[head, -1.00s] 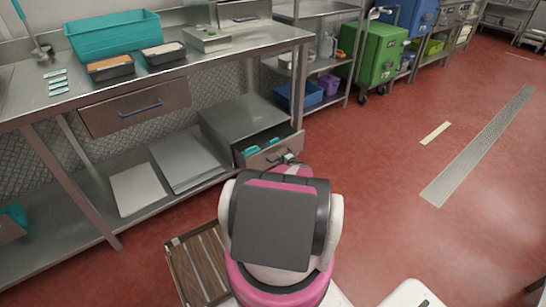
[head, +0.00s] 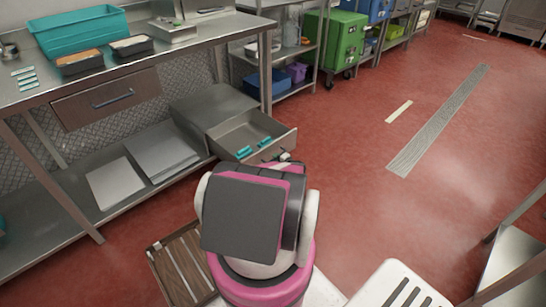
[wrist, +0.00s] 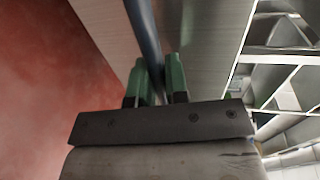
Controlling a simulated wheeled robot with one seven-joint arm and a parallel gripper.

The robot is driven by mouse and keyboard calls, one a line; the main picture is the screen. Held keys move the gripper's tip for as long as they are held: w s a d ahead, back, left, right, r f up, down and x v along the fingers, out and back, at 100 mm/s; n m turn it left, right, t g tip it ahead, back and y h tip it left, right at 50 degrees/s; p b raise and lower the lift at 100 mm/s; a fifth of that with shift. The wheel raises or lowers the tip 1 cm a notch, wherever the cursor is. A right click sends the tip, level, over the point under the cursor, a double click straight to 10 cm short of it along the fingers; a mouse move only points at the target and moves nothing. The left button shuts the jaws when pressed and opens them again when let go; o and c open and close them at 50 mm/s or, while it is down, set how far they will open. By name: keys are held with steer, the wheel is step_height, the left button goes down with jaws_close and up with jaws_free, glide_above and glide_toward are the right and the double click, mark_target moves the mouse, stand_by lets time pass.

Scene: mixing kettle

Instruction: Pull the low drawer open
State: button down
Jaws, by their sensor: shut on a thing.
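The low drawer (head: 240,131) sticks out from a steel housing on the lower shelf of the bench. It stands well open, and teal items (head: 245,152) lie inside it. My gripper (head: 284,157) is at the front of the drawer, partly hidden by my arm. In the wrist view my gripper (wrist: 160,82) has its green fingers shut on the dark bar handle (wrist: 146,40) of the drawer front (wrist: 105,30).
A second drawer (head: 107,97) under the bench top is shut. A slatted wooden piece (head: 183,266) is at the lower left, and a white slatted surface (head: 400,287) at the lower right. Red floor (head: 370,205) is clear on the right.

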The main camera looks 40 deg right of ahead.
steer(key=shift+s, duration=0.2)
steer(key=c, duration=1.1)
jaws_free()
steer(key=shift+c, duration=0.2)
steer(key=v, duration=1)
steer(key=shift+s, duration=0.35)
steer(key=shift+d, duration=0.1)
